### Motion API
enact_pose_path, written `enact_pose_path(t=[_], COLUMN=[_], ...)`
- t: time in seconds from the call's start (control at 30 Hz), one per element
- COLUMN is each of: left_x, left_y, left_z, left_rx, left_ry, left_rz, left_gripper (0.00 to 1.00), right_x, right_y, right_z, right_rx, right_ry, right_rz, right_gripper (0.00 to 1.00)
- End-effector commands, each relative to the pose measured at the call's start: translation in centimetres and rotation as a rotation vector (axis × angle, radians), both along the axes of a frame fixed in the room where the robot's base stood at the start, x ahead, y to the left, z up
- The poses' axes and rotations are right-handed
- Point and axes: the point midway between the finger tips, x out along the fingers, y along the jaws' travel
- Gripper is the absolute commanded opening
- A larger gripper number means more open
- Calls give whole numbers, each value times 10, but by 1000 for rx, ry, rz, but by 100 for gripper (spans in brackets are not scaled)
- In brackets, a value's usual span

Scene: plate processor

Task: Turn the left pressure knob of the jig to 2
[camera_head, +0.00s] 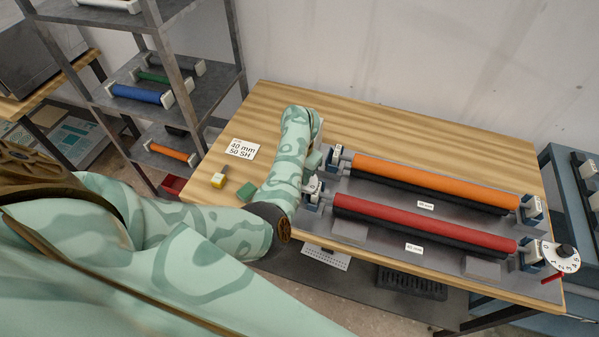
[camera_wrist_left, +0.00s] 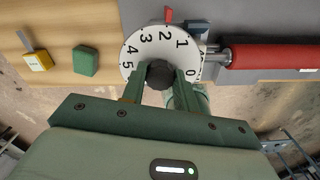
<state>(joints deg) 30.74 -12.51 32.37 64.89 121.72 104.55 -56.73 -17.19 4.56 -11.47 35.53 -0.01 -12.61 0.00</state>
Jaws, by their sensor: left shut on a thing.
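The left pressure knob shows in the left wrist view as a white dial (camera_wrist_left: 132,57) numbered 0 to 5 with a black grip (camera_wrist_left: 160,74) at its centre. My left gripper (camera_wrist_left: 160,80) is shut on the black grip, a finger on each side. The 2 on the dial lines up, as near as I can tell, with the red pointer (camera_wrist_left: 168,14) beyond the rim. In the head view my arm hides the left knob and gripper. The jig (camera_head: 345,230) carries an orange roller (camera_head: 435,184) and a red roller (camera_head: 425,224). My right gripper is not in view.
The right knob (camera_head: 568,252) is at the jig's far right end. A yellow-and-white block (camera_head: 218,181), a green block (camera_head: 246,192) and a label card (camera_head: 242,149) lie on the wooden table (camera_head: 290,97). A shelf rack (camera_head: 160,75) with rollers stands at the left.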

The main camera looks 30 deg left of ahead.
Motion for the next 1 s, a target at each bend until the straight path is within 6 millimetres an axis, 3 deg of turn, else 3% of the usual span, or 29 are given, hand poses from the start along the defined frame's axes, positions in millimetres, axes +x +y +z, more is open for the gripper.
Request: enact_pose_path(t=[0.37, 0.4, 0.47, 0.77, 0.87, 1.0], left_x=[2, 2, 2, 1, 1, 2], left_y=[0, 0, 0, 0, 0, 0], left_z=[2, 2, 1, 3, 14, 45], left_rx=[1, 1, 1, 1, 2, 1], left_ry=[-5, -5, -4, -2, -3, -6], left_rz=[-3, -3, -3, -2, -3, -2], left_gripper=[7, 41, 52, 52, 52, 52], right_x=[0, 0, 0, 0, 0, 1], right_y=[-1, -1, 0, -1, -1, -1], right_z=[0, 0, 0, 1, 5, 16], right_rx=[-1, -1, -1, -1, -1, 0], right_ry=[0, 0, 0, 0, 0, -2], right_rz=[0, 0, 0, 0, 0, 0], right_gripper=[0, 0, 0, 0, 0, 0])
